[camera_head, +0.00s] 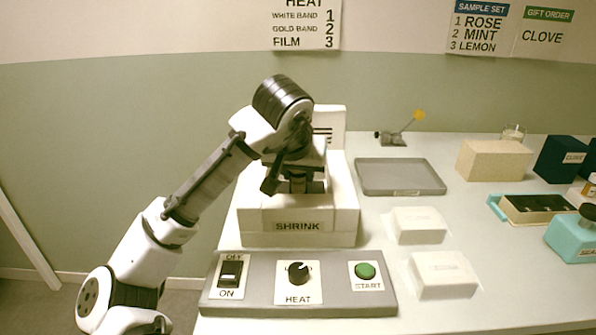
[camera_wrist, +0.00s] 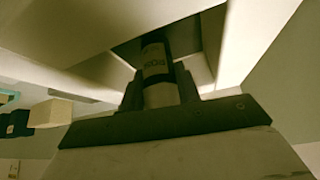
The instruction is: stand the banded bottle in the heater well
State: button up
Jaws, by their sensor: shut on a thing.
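The heater, a cream block marked SHRINK (camera_head: 262,226), stands left of the middle in the head view. My gripper (camera_head: 297,187) points down into its top, and the heater walls hide the fingertips there. In the wrist view my gripper (camera_wrist: 158,92) is shut on the banded bottle (camera_wrist: 157,62), which has a dark upper part, a printed label and a pale lower part. I cannot tell whether the bottle touches the well floor. The head view does not show the bottle clearly.
A grey control panel (camera_head: 336,301) with an OFF/ON switch, HEAT dial (camera_head: 299,270) and green START button (camera_head: 366,270) lies in front of the heater. A grey tray (camera_head: 400,188), two white blocks (camera_head: 443,274) and a beige box (camera_head: 494,160) stand to the right.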

jog(key=o, duration=1)
jog(key=shift+f, duration=0.1)
jog(key=shift+r, duration=0.25)
jog(key=v, duration=1.2)
jog(key=shift+p, duration=0.35)
